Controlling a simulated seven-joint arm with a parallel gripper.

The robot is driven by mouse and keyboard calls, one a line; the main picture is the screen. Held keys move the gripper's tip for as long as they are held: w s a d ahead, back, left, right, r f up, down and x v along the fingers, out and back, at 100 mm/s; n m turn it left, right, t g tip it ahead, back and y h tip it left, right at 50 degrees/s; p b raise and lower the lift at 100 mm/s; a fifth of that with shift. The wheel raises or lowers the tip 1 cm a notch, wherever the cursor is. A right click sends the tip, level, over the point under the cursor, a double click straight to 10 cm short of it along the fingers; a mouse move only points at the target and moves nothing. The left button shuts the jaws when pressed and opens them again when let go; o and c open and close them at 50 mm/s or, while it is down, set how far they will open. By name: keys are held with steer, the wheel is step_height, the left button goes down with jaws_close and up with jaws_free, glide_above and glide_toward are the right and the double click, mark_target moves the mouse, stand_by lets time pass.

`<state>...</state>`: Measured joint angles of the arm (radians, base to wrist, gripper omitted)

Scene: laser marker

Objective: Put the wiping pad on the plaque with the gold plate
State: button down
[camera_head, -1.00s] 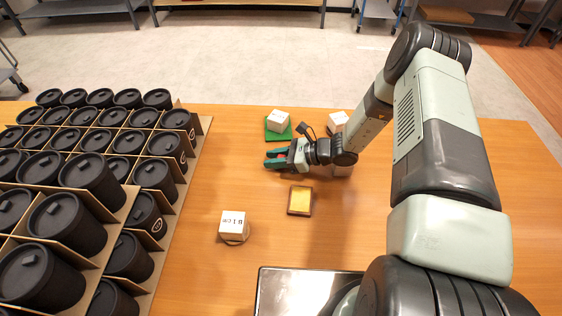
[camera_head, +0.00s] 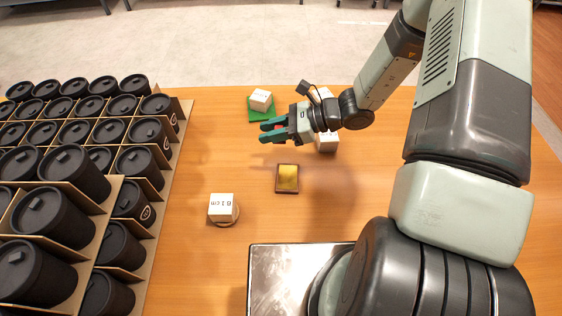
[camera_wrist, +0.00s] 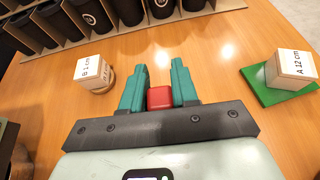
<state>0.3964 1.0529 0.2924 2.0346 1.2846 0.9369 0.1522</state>
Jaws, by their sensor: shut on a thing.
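The plaque is a dark wooden square with a gold plate (camera_head: 288,178) and lies flat on the table in the head view. My gripper (camera_head: 266,132) is behind it and slightly left, apart from it. In the wrist view my gripper's teal fingers (camera_wrist: 160,75) are shut on a small red block-like thing (camera_wrist: 160,98), likely the wiping pad. The fingers mostly hide it in the head view. The plaque is not clearly visible in the wrist view.
A white block (camera_head: 222,207) stands on a round wooden disc at front left. Another white block (camera_head: 261,100) sits on a green pad (camera_head: 257,116) behind my gripper. More white blocks (camera_head: 327,142) are by my arm. Black lidded cups (camera_head: 68,174) in cardboard dividers fill the left.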

steer(key=s+d, duration=0.2)
steer(key=s, duration=0.3)
glide_above(280, 177)
step_height(280, 177, down, 4)
steer(key=shift+r+n+g, duration=0.15)
steer(key=shift+n+g, duration=0.15)
steer(key=shift+g, duration=0.1)
steer(key=shift+f, duration=2.55)
steer(key=c, duration=0.9)
jaws_free()
steer(key=shift+f, duration=0.1)
steer(key=shift+o, duration=0.2)
steer(key=v, duration=1.2)
steer(key=shift+d, duration=0.15)
